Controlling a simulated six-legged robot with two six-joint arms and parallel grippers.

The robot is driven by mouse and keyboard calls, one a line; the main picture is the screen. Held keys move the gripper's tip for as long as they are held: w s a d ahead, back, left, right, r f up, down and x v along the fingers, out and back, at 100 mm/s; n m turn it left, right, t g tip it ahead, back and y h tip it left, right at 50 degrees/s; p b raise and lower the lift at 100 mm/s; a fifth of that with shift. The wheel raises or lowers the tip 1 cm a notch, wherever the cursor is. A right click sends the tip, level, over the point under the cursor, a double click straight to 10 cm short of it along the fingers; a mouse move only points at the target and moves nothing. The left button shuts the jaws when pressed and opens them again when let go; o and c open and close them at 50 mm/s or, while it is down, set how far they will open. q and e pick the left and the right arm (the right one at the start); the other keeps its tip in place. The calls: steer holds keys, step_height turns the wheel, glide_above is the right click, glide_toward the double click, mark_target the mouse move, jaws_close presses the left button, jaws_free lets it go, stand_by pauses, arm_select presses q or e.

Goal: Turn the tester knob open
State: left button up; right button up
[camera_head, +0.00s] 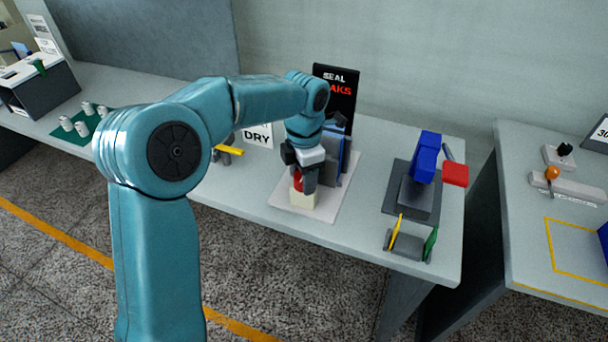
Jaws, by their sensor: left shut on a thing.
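My left arm reaches in from the left and across to the tester on the table. The tester stands on a pale base plate (325,208), with a blue and dark grey upright body (334,160) and a cream block (302,199) at its front. My left gripper (303,184) points down over the cream block and is shut on a red knob (297,181), only part of which shows between the fingers. The fingers hide most of the knob, so its turn angle cannot be told. My right gripper is not in view.
Behind the tester stands a black sign (337,92) with red and white letters. A "DRY" card (258,136) and a yellow-handled item (229,151) are left of it. Right are a blue device (427,158), a red block (455,174) and a yellow-green holder (408,245).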

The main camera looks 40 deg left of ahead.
arm_select(q)
steer(key=shift+w+r, duration=0.1)
steer(key=shift+r, duration=0.05)
stand_by(0.3)
steer(key=o, duration=1.1)
steer(key=shift+c, duration=0.2)
step_height(320, 180, up, 16)
steer(key=p, duration=0.3)
steer(key=shift+r, duration=0.15)
